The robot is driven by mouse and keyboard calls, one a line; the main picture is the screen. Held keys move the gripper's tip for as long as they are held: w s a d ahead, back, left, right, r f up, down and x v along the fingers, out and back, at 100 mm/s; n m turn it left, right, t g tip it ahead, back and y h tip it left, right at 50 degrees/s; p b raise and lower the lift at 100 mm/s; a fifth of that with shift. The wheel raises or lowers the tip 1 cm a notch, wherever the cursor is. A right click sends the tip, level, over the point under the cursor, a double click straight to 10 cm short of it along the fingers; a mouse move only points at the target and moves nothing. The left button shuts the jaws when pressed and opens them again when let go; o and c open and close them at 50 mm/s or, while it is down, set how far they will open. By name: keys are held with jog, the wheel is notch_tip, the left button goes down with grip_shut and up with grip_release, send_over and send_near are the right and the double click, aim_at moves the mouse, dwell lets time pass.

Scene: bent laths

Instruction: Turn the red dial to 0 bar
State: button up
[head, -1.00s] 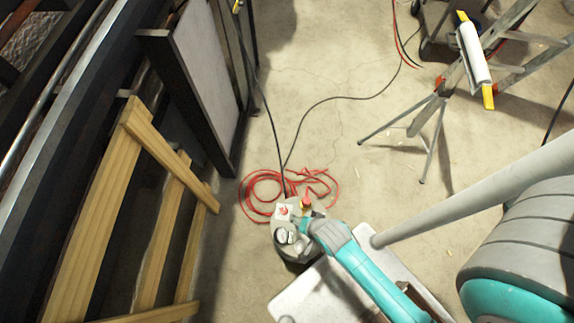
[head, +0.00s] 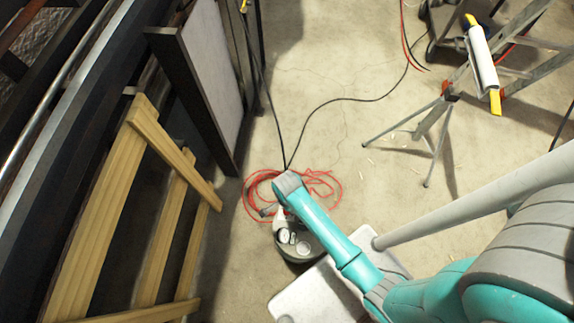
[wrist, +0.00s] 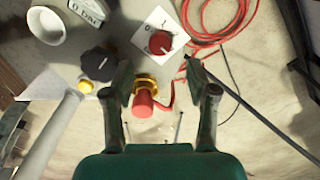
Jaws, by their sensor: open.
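The red dial (wrist: 159,41) sits on a white square plate (wrist: 174,25) on top of a grey machine (wrist: 136,18) in the wrist view. Its setting is too small to read. My gripper (wrist: 160,69) is open, its fingertips just short of the dial, one to each side. A red knob with a yellow collar (wrist: 145,98) lies between the fingers, nearer the palm. In the head view my gripper (head: 270,208) is over the machine (head: 300,247), and my arm hides the dial.
A coiled red hose (head: 325,180) lies on the floor. A wooden frame (head: 105,200) stands left.

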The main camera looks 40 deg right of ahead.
notch_tip(320, 180, down, 6)
jog(key=shift+f, duration=0.25)
grip_shut()
dwell(0.3)
